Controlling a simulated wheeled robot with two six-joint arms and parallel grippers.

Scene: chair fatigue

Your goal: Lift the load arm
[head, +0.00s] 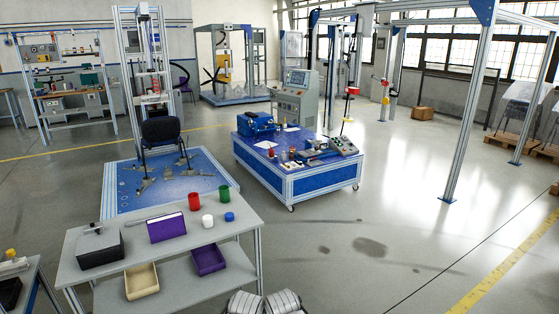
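The chair test rig is a tall aluminium frame (128,75) on a blue base plate (195,196) at the left of the head view. A black chair (161,131) stands upright on this plate, inside the frame. A carriage with small red and light parts (152,98) sits above the chair between the uprights. I cannot tell for certain which part of the rig is the load arm. Two rounded grey-white parts at the bottom edge seem to be my own arms. No gripper fingers show, and the rig is well ahead of me.
A grey table (215,235) stands at front left, with a red cup (194,202), a green cup (224,194) and a purple box (166,228). A blue wheeled cart (312,182) with tools and a control cabinet (294,100) stand beyond.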

